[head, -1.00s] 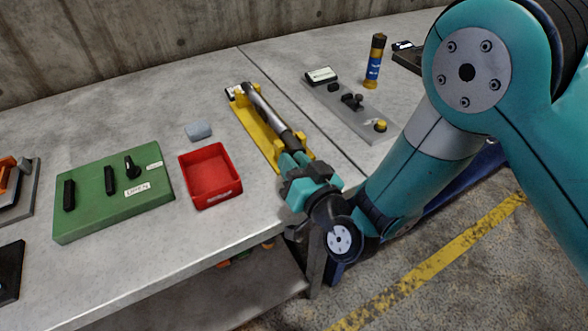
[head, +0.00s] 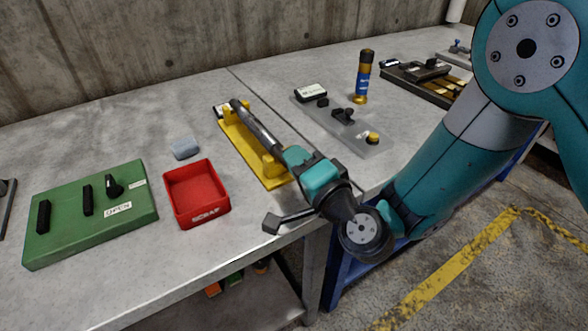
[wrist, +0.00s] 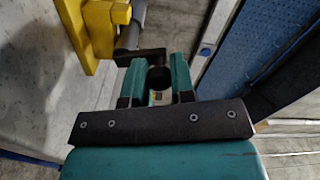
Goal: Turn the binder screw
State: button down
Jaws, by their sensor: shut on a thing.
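The binder screw is a dark and grey rod (head: 258,131) lying along a yellow cradle (head: 240,146) on the bench. My gripper (head: 291,156) is at the rod's near end, in line with it, and covers that end in the head view. In the wrist view, the yellow cradle (wrist: 107,16) is at top left, with a dark shaft and a black cross piece (wrist: 140,56) coming from it. A round dark end piece (wrist: 159,78) sits between my teal fingers (wrist: 158,85). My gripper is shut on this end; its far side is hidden.
A red bin (head: 197,194) stands left of the cradle, with a green panel (head: 85,225) farther left. A grey plate (head: 345,130) with knobs lies to the right, near a blue and yellow cylinder (head: 363,80). The bench's front edge is close to my gripper.

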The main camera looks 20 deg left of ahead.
jog(key=shift+w+d+r+m, duration=0.1)
jog(key=shift+w+d+m, duration=0.05)
jog(key=shift+m, duration=0.45)
jog(key=shift+w+d+m, duration=0.1)
jog(key=shift+m, duration=0.5)
jog(key=shift+b, duration=0.3)
jog(key=c, duration=1)
grip_release()
